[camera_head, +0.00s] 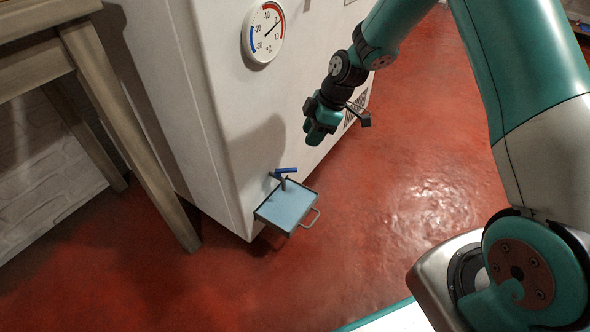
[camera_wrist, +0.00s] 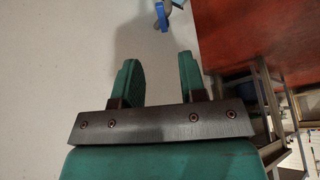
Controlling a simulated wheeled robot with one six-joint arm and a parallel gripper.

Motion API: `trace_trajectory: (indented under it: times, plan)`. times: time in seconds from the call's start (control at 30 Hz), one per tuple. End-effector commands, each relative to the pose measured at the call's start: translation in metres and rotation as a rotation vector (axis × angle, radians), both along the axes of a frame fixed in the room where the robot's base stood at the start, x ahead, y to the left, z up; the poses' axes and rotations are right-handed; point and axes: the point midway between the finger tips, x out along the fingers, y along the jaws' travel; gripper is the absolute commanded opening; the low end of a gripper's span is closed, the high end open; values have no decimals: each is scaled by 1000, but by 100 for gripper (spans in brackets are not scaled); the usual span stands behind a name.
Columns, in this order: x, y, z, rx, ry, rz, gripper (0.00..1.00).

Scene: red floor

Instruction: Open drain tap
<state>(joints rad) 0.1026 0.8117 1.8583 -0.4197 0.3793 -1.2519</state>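The drain tap (camera_head: 284,171) has a blue lever handle and sits low on the side of a white cabinet. A light blue tray (camera_head: 286,207) with a wire handle sits right under it. In the wrist view the blue tap handle (camera_wrist: 161,16) shows at the top edge, partly cut off. My gripper (camera_head: 318,135) is above and to the right of the tap, apart from it. In the wrist view my gripper's two teal fingers (camera_wrist: 160,75) stand apart with nothing between them.
The white cabinet (camera_head: 205,120) carries a round thermometer dial (camera_head: 263,33) higher up. A wooden table (camera_head: 115,110) stands at the left, its leg near the cabinet. The red floor (camera_head: 390,215) right of the tray is clear.

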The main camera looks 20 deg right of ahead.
Motion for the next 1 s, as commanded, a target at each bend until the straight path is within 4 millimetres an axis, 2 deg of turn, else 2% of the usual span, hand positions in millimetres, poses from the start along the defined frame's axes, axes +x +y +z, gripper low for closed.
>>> trace_trajectory:
  times: [0.03,0.2,0.4,0.5,0.67,0.97,1.0]
  plan:
    - [1,5,-18,0,1,2,38]
    - [4,20,-54,0,2,3,38]
    - [8,35,-89,0,1,3,38]
    - [9,40,-101,0,1,2,38]
    - [11,44,-109,0,1,0,38]
    - [11,45,-109,0,0,0,38]
    - [11,45,-109,0,0,0,31]
